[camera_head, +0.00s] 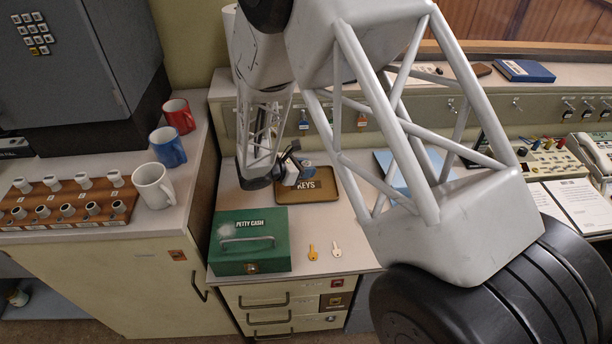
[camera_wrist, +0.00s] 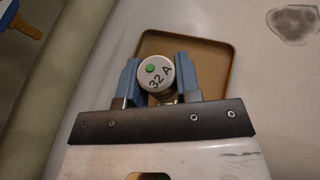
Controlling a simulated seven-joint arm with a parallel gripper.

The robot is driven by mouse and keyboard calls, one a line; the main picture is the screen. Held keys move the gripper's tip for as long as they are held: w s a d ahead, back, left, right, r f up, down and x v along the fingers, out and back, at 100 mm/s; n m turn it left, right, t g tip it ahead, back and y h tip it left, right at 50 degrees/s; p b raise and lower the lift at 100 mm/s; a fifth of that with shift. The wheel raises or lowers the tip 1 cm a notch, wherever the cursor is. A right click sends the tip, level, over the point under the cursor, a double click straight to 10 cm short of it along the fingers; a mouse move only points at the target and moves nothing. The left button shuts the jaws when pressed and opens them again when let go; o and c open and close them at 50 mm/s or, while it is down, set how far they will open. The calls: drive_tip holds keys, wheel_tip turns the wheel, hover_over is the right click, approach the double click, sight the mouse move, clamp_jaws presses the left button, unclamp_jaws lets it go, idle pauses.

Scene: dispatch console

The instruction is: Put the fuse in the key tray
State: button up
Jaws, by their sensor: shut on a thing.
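The fuse (camera_wrist: 156,66) has a round white cap marked "32 A" with a green dot. It sits between the two blue fingers of my gripper (camera_wrist: 158,82), which is shut on it. The key tray (camera_wrist: 229,68) is a shallow brown tray, seen behind the fuse in the wrist view. In the head view the key tray (camera_head: 326,187) lies on the desk with a "KEYS" label at its front. My gripper (camera_head: 298,173) is over the tray's left part there. The fuse is hard to make out in the head view. I cannot tell its height above the tray.
A green petty cash box (camera_head: 249,243) stands in front of the tray at left. A fuse rack (camera_head: 66,203) and mugs (camera_head: 153,186) stand on the left counter. Padlocks hang on the panel behind.

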drive_tip(key=shift+f, duration=1.65)
drive_tip(key=shift+f, duration=0.1)
drive_tip(key=o, duration=0.9)
drive_tip(key=shift+o, duration=0.2)
drive_tip(key=shift+v, duration=3.8)
